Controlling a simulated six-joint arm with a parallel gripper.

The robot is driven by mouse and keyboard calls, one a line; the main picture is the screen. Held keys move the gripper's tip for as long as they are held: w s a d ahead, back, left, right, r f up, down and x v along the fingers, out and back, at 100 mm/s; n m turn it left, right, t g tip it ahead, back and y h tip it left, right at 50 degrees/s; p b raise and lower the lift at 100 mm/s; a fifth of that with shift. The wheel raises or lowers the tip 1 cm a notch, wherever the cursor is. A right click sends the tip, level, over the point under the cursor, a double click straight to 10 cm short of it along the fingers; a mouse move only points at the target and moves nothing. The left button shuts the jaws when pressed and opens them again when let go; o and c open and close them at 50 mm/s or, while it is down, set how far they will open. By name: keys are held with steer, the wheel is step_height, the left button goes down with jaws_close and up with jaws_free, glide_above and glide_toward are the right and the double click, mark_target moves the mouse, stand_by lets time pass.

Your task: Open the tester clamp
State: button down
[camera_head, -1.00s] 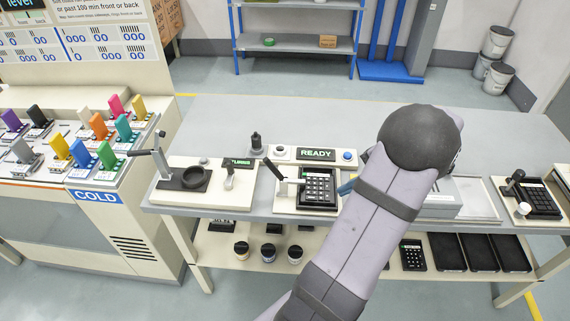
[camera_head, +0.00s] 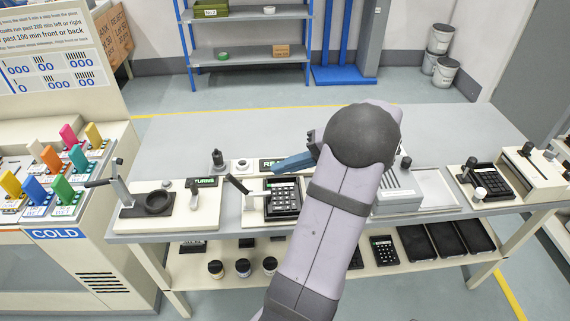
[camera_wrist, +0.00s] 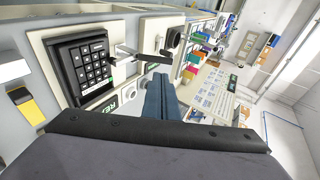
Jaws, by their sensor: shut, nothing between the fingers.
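The clamp (camera_head: 238,186) stands at the left of a cream fixture holding a black keypad (camera_head: 284,199). Its dark handle slants up to the left, and a pale arm reaches sideways to the keypad's left part. In the wrist view, the clamp's dark handle (camera_wrist: 158,66) and the keypad (camera_wrist: 84,62) show near the fingers. My gripper (camera_head: 279,168) has blue fingers, shut together and empty, above and behind the keypad, to the right of the clamp handle and apart from it. The fingers (camera_wrist: 158,97) also show in the wrist view. Whether the arm touches the keypad is unclear.
A sign (camera_head: 272,164), partly hidden by my gripper, stands behind the fixture. To the left is a cream base with a black ring (camera_head: 158,203) and lever. To the right are a grey box (camera_head: 398,201) and another keypad fixture (camera_head: 487,180). The back of the bench is clear.

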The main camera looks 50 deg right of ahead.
mark_target(233, 180)
steer(key=p+x, duration=0.3)
steer(key=x, duration=0.8)
steer(key=shift+w+a, duration=0.1)
steer(key=shift+w, duration=0.05)
steer(key=shift+w+a+g+h, duration=0.55)
steer(key=shift+g+h, duration=0.25)
steer(key=shift+g, duration=0.1)
steer(key=shift+w+a+f+n+g+h+p, duration=0.1)
steer(key=shift+w+a+n+g+h+p, duration=0.2)
steer(key=shift+w+a+g+h+p, duration=0.45)
steer(key=shift+w+a+f+g+h+b, duration=0.35)
steer(key=shift+w+a+f+g+b, duration=0.1)
steer(key=shift+f, duration=0.35)
steer(key=shift+w+a+f+g+h+b, duration=0.4)
steer(key=shift+w+a+f, duration=0.1)
steer(key=shift+f, duration=0.35)
steer(key=shift+w+a+f+g+h+b, duration=0.35)
steer(key=shift+w+a+f+g, duration=0.1)
steer(key=shift+f, duration=0.35)
